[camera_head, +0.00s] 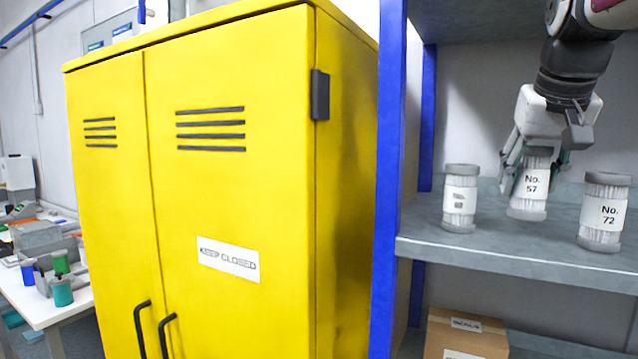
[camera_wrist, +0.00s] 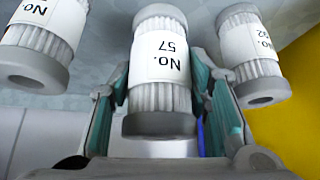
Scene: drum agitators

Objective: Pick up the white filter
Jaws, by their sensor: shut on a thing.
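A white filter (camera_head: 531,184) with grey end caps and a "No. 57" label is at the shelf, between two similar filters. My gripper (camera_head: 535,168) comes from above and is shut around its upper part. The wrist view shows the same filter (camera_wrist: 160,72) between the two green-lined fingers, its label upside down. The filter looks upright. Its lower cap sits higher in the head view than its neighbours' caps; I cannot tell whether it is raised or farther back.
A similar filter (camera_head: 460,198) stands left and a "No. 72" filter (camera_head: 604,212) right on the grey shelf (camera_head: 480,253). A blue post (camera_head: 388,180) and a yellow cabinet (camera_head: 230,190) stand left. A cardboard box (camera_head: 465,336) is below; an upper shelf (camera_head: 470,22) is above.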

